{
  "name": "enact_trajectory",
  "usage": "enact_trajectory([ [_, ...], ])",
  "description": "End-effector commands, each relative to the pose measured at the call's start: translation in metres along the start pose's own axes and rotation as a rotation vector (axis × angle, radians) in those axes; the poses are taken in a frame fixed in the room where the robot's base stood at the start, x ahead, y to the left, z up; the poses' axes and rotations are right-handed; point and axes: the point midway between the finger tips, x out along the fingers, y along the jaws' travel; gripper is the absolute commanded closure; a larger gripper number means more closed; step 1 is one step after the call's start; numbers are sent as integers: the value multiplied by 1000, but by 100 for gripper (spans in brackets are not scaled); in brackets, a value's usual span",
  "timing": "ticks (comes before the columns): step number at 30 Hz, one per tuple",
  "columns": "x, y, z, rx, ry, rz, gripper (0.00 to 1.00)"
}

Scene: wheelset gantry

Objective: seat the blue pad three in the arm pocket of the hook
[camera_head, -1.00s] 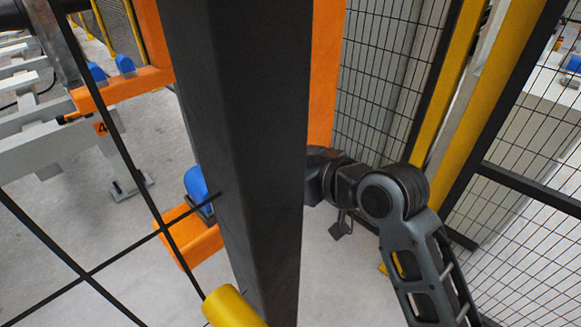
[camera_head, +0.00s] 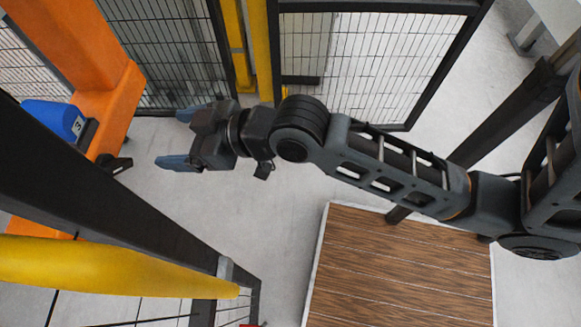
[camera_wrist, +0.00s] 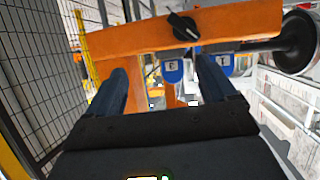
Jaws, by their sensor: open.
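The blue pad three (camera_head: 52,117), with a "3" label on its end, sits in a dark holder at the orange hook (camera_head: 98,88), at the left of the head view. In the wrist view the blue pad (camera_wrist: 172,72) with an upside-down "3" shows below the orange arm (camera_wrist: 130,46), between my fingers. A black knob (camera_wrist: 183,26) is on that arm's face. The knob (camera_head: 120,164) also shows in the head view. My gripper (camera_head: 174,138) is open and empty, right of the pad and apart from it. How deep the pad sits is hidden.
A second blue pad (camera_wrist: 224,64) labelled "1" shows beyond my right finger. A dark beam (camera_head: 110,215) and a yellow bar (camera_head: 100,266) cross the lower left. Mesh fencing (camera_head: 365,60) stands behind. A wooden platform (camera_head: 400,270) lies below my arm. Grey floor is clear between.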

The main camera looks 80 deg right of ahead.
Motion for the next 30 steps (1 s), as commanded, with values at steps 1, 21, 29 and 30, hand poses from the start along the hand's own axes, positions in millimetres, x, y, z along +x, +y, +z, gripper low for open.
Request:
enact_trajectory([
  [1,-14,-1,13,0,-5,10,15],
  [21,-199,-36,62,30,74,55,15],
  [29,-233,-45,56,42,97,48,15],
  [30,-234,-46,55,43,98,48,15],
])
